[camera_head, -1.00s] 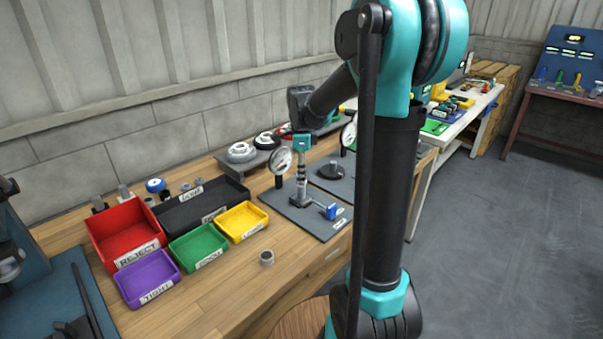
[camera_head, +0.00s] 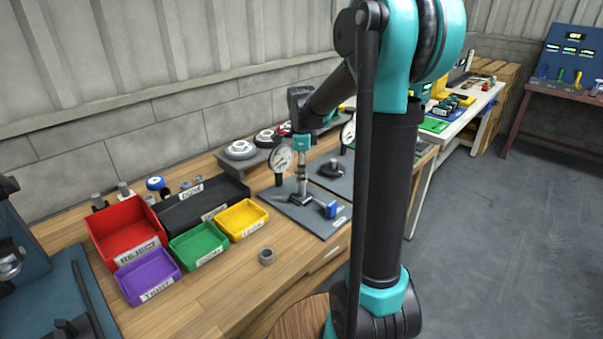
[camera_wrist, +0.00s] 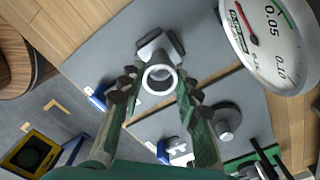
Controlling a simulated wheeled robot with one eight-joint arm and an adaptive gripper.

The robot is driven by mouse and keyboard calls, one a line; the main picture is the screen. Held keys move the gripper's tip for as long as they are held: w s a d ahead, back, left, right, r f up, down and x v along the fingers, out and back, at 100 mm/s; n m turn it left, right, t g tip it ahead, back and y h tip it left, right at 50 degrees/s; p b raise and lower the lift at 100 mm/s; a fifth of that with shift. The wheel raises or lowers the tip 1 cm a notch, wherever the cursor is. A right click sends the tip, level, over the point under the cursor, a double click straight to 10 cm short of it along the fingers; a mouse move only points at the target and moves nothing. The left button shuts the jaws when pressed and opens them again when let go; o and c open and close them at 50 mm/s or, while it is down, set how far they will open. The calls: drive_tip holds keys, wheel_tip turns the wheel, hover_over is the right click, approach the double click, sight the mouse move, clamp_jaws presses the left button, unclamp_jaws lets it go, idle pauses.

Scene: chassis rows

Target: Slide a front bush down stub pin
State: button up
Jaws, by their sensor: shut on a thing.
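In the wrist view a pale metal ring, the bush (camera_wrist: 159,79), sits between the two fingers of my gripper (camera_wrist: 155,92), which is shut on it. Its bore faces the camera. In the head view my gripper (camera_head: 302,160) points down over the grey gauge plate (camera_head: 321,229). A slim upright column, apparently the stub pin (camera_head: 302,182), shows below it, on a dark foot. I cannot tell whether the bush is around the pin or above it; the bush is too small to pick out there.
A dial gauge (camera_head: 280,158) stands close left of my gripper. A blue part (camera_head: 329,209) is at the plate's right. Red (camera_head: 125,232), purple (camera_head: 148,277), green (camera_head: 198,246) and yellow (camera_head: 242,220) bins stand left. A loose grey bush (camera_head: 267,257) lies on clear wood.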

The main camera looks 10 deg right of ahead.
drive_tip(key=shift+f, duration=0.8)
idle(0.7)
drive_tip(key=shift+f, duration=0.6)
drive_tip(key=o, duration=1.3)
wheel_tip(320, 180, up, 12)
